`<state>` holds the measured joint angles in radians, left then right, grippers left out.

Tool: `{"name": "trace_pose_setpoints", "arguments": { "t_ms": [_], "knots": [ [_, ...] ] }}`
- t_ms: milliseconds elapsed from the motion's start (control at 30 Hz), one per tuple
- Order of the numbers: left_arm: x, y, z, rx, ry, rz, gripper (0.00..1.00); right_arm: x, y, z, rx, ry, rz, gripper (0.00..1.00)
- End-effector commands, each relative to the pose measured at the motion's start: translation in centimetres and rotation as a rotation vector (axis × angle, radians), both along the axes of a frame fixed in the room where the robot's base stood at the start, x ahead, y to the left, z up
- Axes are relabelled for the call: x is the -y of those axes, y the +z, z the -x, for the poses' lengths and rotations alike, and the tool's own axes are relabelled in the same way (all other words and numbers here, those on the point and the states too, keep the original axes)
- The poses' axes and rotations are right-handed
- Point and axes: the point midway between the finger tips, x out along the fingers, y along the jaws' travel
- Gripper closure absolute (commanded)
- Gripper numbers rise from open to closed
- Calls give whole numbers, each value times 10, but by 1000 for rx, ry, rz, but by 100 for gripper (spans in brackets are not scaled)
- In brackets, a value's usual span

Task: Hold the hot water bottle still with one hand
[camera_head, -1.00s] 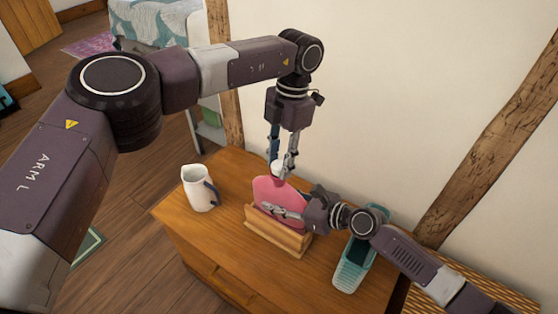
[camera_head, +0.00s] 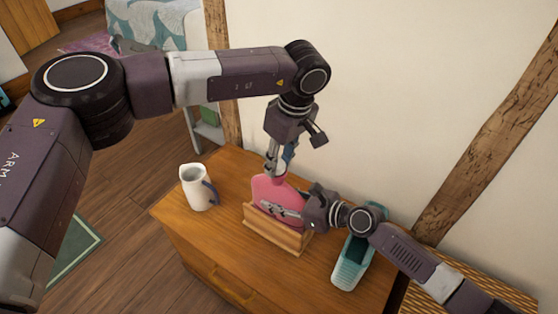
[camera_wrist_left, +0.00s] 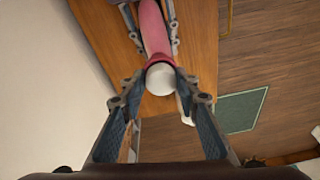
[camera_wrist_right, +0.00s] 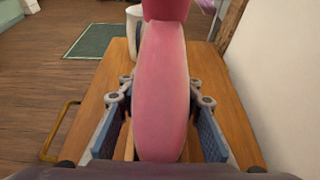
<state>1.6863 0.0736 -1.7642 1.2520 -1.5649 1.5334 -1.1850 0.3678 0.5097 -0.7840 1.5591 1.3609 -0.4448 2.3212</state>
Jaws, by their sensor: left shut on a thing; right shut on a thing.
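The pink hot water bottle (camera_head: 270,188) stands upright in a wooden holder (camera_head: 277,236) on the dresser. It fills the middle of the right wrist view (camera_wrist_right: 160,95). My right gripper (camera_head: 278,208) is shut on the bottle's body, one finger on each broad side. My left gripper (camera_head: 275,172) points down from above and is shut at the bottle's top. In the left wrist view its fingers flank the white stopper (camera_wrist_left: 160,78) at the pink neck. The stopper is hidden by the fingers in the head view.
A white jug (camera_head: 197,187) with a dark handle stands left of the holder on the wooden dresser (camera_head: 235,165). A teal container (camera_head: 352,262) stands to the right, close to my right arm. The wall rises behind the dresser.

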Motion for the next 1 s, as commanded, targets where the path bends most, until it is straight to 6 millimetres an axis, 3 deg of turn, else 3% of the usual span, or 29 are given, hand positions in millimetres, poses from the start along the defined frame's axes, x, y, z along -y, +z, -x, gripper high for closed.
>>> {"name": "trace_pose_setpoints", "arguments": {
  "t_ms": [33, 900, 933, 1000],
  "knots": [
    [-3, -8, 1, -7, 7, -6, 81, -2, 4, 0, 6, 2, -9, 100],
    [-4, -8, 0, -6, 11, -7, 82, -2, 5, -1, 9, 1, -8, 100],
    [-4, -8, 0, -6, 11, -7, 68, -2, 5, -1, 9, 1, -8, 100],
    [-4, -8, 0, -6, 11, -7, 60, -2, 5, -1, 9, 1, -8, 100]
  ]
}}
